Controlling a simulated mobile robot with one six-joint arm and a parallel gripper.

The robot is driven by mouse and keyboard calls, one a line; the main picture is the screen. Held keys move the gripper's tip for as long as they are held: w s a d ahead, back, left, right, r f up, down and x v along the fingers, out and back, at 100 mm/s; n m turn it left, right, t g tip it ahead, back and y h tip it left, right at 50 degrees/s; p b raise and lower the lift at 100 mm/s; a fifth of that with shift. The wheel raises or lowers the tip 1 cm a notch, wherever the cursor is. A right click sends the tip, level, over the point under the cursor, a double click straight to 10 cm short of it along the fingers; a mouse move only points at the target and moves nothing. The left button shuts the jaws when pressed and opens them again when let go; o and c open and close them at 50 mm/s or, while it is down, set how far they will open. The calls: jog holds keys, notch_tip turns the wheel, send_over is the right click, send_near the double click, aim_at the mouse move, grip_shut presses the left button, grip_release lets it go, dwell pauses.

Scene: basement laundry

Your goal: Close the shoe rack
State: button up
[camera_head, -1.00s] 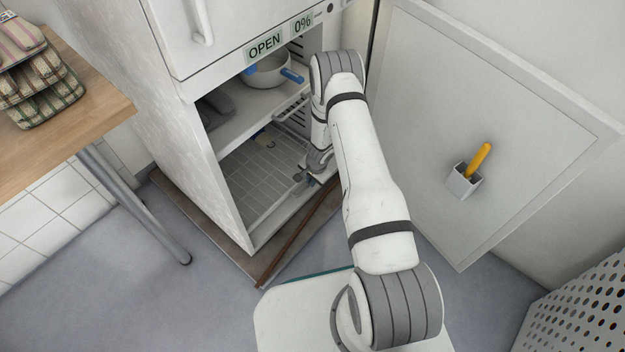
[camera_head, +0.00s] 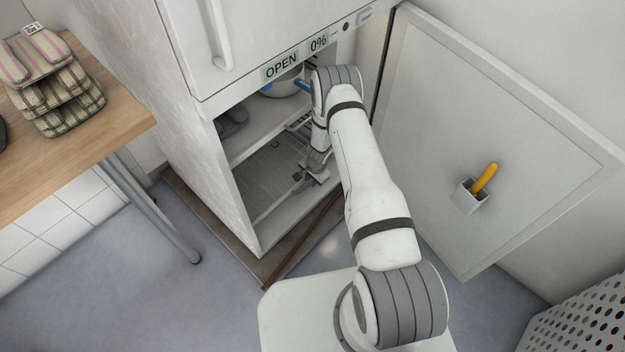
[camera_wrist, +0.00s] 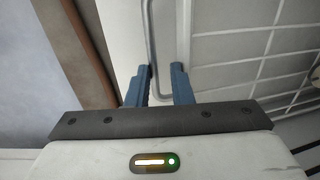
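No thing is marked as a shoe rack. The nearest match is a grey wire rack (camera_head: 262,182) low inside an open white cabinet (camera_head: 232,188); its grid also shows in the wrist view (camera_wrist: 250,45). My gripper (camera_head: 318,180) reaches into the lower compartment at the rack's front right. In the wrist view its two blue fingers (camera_wrist: 160,88) stand apart. A thin bent metal rod (camera_wrist: 149,40) runs down between them, close to the left finger; whether it touches is unclear. My arm hides part of the opening.
The cabinet door (camera_head: 440,130) stands wide open at right, with a small holder (camera_head: 469,197) and yellow-handled item (camera_head: 486,177). A shelf above holds a pot (camera_head: 284,86). A wooden table (camera_head: 105,125) stands left, a perforated bin (camera_head: 590,318) lower right. Floor between is clear.

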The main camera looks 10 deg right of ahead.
jog(key=shift+r, duration=0.1)
notch_tip(320, 180, up, 8)
jog(key=s+p, duration=0.1)
jog(key=p, duration=0.2)
jog(key=shift+d+f+p, duration=0.25)
jog(key=shift+d+p, duration=0.1)
jog(key=shift+d, duration=0.1)
jog(key=shift+s, duration=0.2)
